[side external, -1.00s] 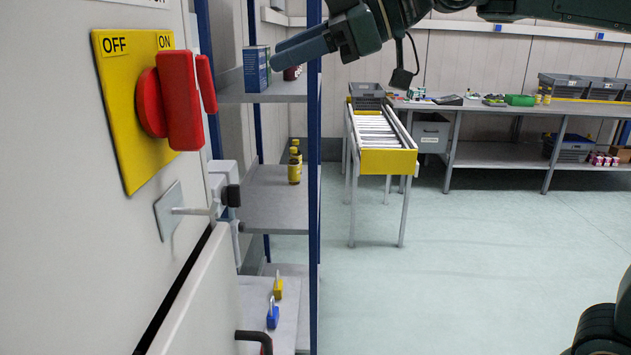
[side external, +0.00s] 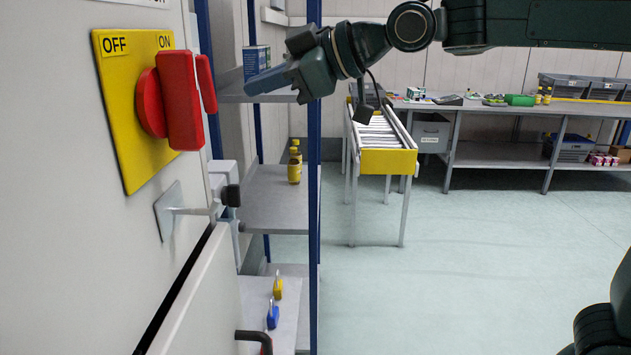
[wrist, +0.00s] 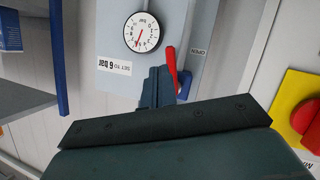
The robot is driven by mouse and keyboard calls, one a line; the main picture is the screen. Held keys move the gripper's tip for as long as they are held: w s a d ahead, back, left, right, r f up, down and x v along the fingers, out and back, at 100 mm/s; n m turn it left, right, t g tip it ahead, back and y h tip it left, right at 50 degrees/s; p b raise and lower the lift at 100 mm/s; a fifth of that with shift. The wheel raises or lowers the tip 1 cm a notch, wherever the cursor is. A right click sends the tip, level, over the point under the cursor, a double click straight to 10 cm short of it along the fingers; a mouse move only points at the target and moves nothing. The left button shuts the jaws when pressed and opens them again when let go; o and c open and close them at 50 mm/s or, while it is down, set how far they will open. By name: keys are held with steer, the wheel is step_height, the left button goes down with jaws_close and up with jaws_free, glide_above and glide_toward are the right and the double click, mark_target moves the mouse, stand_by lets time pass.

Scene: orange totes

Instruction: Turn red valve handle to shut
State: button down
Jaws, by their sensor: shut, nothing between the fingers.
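The red valve handle (wrist: 171,66) shows in the wrist view as a thin red lever beside the "OPEN" label. Its lower part is close to my fingers, and I cannot tell whether they touch it. My gripper (wrist: 158,72) has its blue fingers together with nothing between them. In the side view my gripper (side external: 250,88) points left and slightly down, in front of the shelf rack. I cannot make out the valve handle in that view.
A pressure gauge (wrist: 141,31) and a "SET TO 6 bar" label sit beside the handle. A red rotary switch (side external: 180,100) on a yellow OFF/ON plate (side external: 120,155) juts from the cabinet. A blue rack post (side external: 314,200) stands near my gripper.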

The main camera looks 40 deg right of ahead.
step_height(320, 180, down, 7)
steer(key=w+a+n+t+h, duration=0.1)
steer(key=a+t+h, duration=0.1)
steer(key=h, duration=0.2)
steer(key=n+t+h, duration=0.2)
steer(key=n+t, duration=0.4)
steer(key=n, duration=0.3)
glide_toward(214, 107)
steer(key=s, duration=0.1)
steer(key=s+a, duration=0.1)
steer(key=s, duration=0.1)
steer(key=shift+s+a+r, duration=0.1)
steer(key=shift+a+r, duration=0.25)
steer(key=shift+w+a+r, duration=0.1)
steer(key=shift+w+r, duration=0.2)
steer(key=shift+w, duration=1.35)
steer(key=shift+w+d+r, duration=0.1)
steer(key=shift+w+r, duration=0.2)
steer(key=shift+w, duration=1.35)
steer(key=shift+w+a+r, duration=0.1)
steer(key=shift+w+r, duration=0.2)
steer(key=shift+w, duration=1.35)
